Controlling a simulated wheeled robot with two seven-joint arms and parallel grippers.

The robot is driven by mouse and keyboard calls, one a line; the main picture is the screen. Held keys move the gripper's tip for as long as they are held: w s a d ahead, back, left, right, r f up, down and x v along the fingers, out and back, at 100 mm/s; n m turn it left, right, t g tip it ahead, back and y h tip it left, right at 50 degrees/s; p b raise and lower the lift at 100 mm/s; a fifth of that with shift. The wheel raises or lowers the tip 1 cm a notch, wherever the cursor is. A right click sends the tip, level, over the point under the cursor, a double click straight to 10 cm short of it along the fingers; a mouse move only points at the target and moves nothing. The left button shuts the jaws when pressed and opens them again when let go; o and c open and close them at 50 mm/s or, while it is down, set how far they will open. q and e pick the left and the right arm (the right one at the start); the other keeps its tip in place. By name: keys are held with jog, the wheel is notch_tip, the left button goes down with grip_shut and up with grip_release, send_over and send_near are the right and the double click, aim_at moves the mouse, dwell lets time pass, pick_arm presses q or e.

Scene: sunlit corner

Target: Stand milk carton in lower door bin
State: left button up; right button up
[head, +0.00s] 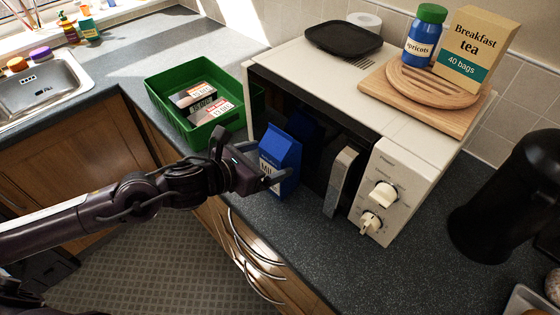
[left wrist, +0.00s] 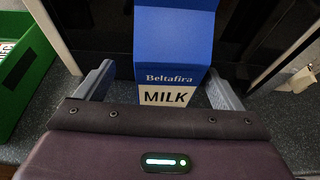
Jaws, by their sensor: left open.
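The blue milk carton (head: 284,152) stands upright on the dark worktop in front of the microwave. My left gripper (head: 266,166) reaches it from the left, at about the carton's mid height. In the left wrist view the milk carton (left wrist: 174,45) shows its "MILK" label between the two spread fingers of my left gripper (left wrist: 160,88). A gap shows on the carton's left side; the right finger is close to it, and I cannot tell if they touch. My right gripper and any door bin are out of view.
The white microwave (head: 385,205) stands right behind the carton. A green crate (head: 168,110) with cartons is to the left. On the microwave are a black tray (head: 343,38), a wooden board (head: 425,100), a jar (head: 424,38) and a tea box (head: 475,45). A dark cylinder (head: 505,200) stands right.

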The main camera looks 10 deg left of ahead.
pick_arm(q)
jog(key=p+x, duration=0.1)
jog(key=x, duration=0.3)
jog(key=shift+s+d+r+p, duration=0.15)
jog(key=shift+d+r+p, duration=0.1)
jog(key=shift+p, duration=0.15)
jog(key=shift+d+f, duration=0.15)
jog(key=shift+f, duration=0.05)
jog(key=c, duration=1.5)
jog(key=shift+r, duration=0.1)
jog(key=shift+c, duration=0.3)
jog(key=shift+w+r, duration=0.1)
jog(key=shift+w, duration=0.1)
